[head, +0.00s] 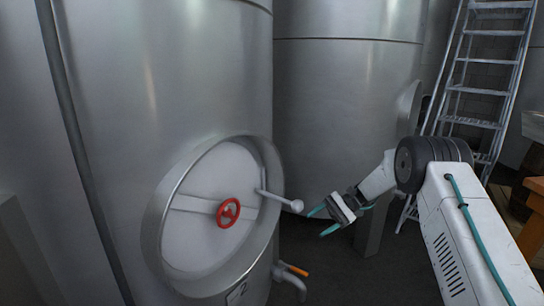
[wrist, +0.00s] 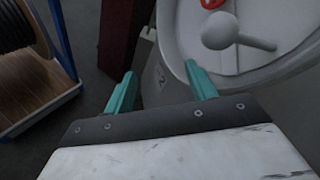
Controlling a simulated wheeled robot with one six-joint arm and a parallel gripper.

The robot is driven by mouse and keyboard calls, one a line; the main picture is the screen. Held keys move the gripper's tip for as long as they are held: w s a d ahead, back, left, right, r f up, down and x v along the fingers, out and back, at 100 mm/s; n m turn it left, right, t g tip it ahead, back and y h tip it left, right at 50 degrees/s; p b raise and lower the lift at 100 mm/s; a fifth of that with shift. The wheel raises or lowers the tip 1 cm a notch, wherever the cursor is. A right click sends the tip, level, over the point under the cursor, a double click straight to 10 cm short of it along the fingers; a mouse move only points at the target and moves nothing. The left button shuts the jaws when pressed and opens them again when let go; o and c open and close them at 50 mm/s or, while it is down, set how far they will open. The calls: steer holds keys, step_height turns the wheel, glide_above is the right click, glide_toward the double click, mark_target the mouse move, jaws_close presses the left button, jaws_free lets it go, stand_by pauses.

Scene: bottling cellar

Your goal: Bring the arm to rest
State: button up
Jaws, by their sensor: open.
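My gripper (head: 324,221) is open and empty, with its teal fingers apart, at the end of my white arm in the head view. It hangs in front of the tanks, to the right of the round tank door (head: 190,240). The wrist view shows both teal fingertips (wrist: 160,82) with nothing between them. The door's lever with a pale ball end (head: 296,205) is left of my gripper and apart from it in the head view. The ball lever also shows in the wrist view (wrist: 220,31).
A red handwheel (head: 228,212) sits on the door of the near steel tank (head: 165,80). An orange-handled tap (head: 295,270) is below it. A second tank (head: 345,100) stands behind. A metal ladder (head: 485,75) is at the right. A blue-edged shelf (wrist: 45,105) with a dark reel shows in the wrist view.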

steer(key=s+d+r+n+t+h, duration=0.2)
steer(key=s+r, duration=0.5)
steer(key=s, duration=0.8)
steer(key=s+d+r+n+t+h, duration=0.2)
steer(key=s+r+h, duration=0.4)
steer(key=s, duration=0.9)
steer(key=s+d+r+n+t+h, duration=0.1)
steer(key=s+d+r+t+h, duration=0.3)
steer(key=s, duration=1.1)
steer(key=shift+s+d+r+n+h, duration=0.4)
steer(key=shift+r+h, duration=0.3)
steer(key=shift+r, duration=1.1)
